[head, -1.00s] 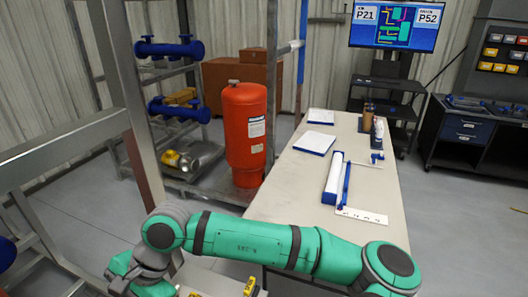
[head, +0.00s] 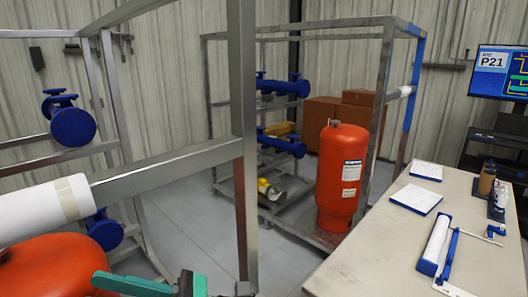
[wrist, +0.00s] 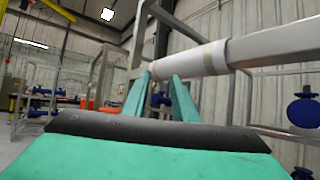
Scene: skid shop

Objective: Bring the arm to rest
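My gripper (wrist: 160,78) shows in the wrist view with its two teal fingers apart and nothing between them. Its fingertips point up toward a white sleeve (wrist: 205,58) wrapped on a grey metal beam. I cannot tell how far the tips are from the sleeve. In the head view, teal parts of my arm show only at the bottom edge, and the rest is out of frame. The white sleeve (head: 40,208) shows there at the left on the frame's beam.
A metal frame (head: 243,150) with beams stands close ahead. A red tank (head: 342,180) stands on a second skid with blue pipes (head: 283,87). Another red tank (head: 50,268) is at lower left. A table (head: 395,240) holding papers and tools is at right.

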